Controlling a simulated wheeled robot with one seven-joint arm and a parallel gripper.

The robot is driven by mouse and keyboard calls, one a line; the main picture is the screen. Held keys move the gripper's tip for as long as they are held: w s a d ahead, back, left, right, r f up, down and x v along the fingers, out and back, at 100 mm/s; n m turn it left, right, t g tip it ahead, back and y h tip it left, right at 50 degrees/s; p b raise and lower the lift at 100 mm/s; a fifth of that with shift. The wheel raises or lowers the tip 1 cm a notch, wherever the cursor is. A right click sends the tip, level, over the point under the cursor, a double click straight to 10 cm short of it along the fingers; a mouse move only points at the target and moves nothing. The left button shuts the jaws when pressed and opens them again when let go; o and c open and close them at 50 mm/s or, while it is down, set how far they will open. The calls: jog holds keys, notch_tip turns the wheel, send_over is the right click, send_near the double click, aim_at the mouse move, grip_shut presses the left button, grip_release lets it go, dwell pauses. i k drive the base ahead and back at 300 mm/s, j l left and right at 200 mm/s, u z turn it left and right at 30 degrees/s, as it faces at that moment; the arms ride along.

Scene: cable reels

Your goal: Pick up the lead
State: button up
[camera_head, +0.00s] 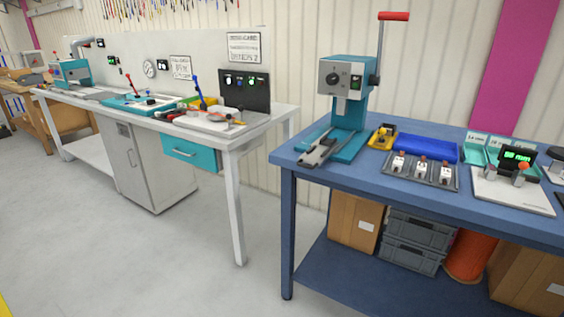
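I cannot make out a lead for certain in the head view. Several thin coloured strands or tools (165,8) hang in a row high on the back wall, too small to tell which. On the white bench, small items, one red and one orange, lie near a grey plate (225,122), and I cannot tell if any is a lead. My gripper is not in view.
A blue bench (480,190) at right carries a teal lever press (347,78), a grey tool (322,152), a yellow device (382,136), a blue tray (425,148) and a tester (512,188). Boxes and an orange reel (470,256) stand below. The left foreground floor (130,255) is clear.

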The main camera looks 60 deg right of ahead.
aim_at(397, 164)
jog(key=z, duration=1.65)
